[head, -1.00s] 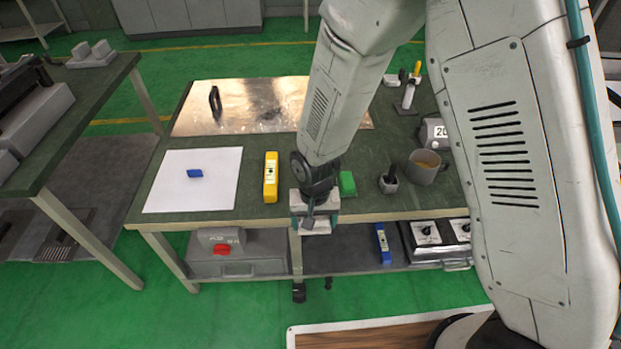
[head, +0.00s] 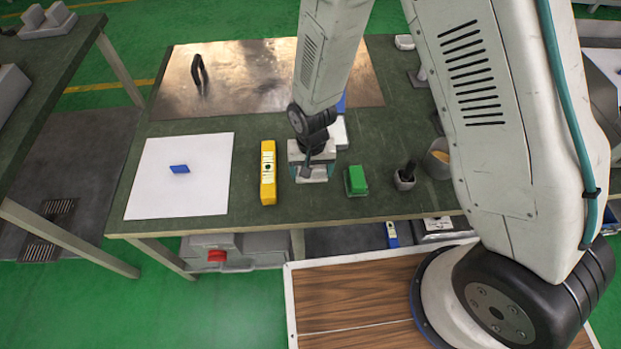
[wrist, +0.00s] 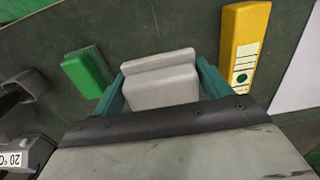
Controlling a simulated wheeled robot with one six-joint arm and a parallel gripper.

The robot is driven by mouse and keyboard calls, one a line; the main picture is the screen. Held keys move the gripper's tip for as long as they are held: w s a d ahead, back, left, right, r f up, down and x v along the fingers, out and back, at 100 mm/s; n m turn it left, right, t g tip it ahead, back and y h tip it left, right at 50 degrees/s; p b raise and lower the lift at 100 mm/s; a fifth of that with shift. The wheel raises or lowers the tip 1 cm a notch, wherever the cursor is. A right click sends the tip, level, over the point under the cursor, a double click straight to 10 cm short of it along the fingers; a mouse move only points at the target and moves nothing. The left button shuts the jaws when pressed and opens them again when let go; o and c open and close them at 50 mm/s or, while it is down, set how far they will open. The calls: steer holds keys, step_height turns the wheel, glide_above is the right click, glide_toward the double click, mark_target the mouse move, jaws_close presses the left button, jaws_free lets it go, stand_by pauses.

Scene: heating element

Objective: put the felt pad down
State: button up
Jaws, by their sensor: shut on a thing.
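My gripper (head: 311,174) is shut on a light grey, stepped block, which I take to be the felt pad (wrist: 160,80). The pad shows between the two teal fingers in the wrist view. In the head view the gripper mostly hides it. The gripper is over the green tabletop (head: 235,207) near its front edge, between a yellow bar and a green block. I cannot tell whether the pad touches the table.
The yellow bar (head: 268,172) is close on the left, the green block (head: 355,180) on the right. A white sheet (head: 205,195) with a blue piece (head: 180,169) lies further left. A metal plate (head: 240,85) covers the back. A mug (head: 437,160) stands at right.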

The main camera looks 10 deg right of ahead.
steer(key=shift+f, duration=3.1)
steer(key=o, duration=1)
steer(key=shift+f, duration=0.1)
step_height(320, 180, up, 12)
steer(key=shift+r, duration=0.2)
step_height(320, 180, up, 10)
glide_above(311, 188)
steer(key=d, duration=0.5)
steer(key=s+d+r, duration=0.3)
steer(key=d+r, duration=0.4)
steer(key=r, duration=0.4)
steer(key=shift+t, duration=0.6)
steer(key=s+d+r, duration=0.3)
steer(key=s, duration=0.2)
steer(key=s+d+r, duration=0.3)
steer(key=s+r, duration=0.1)
steer(key=s, duration=0.2)
steer(key=s+d+r, duration=0.3)
steer(key=s+r, duration=0.1)
steer(key=s, duration=0.1)
steer(key=shift+s+r, duration=0.2)
steer(key=shift+r, duration=0.05)
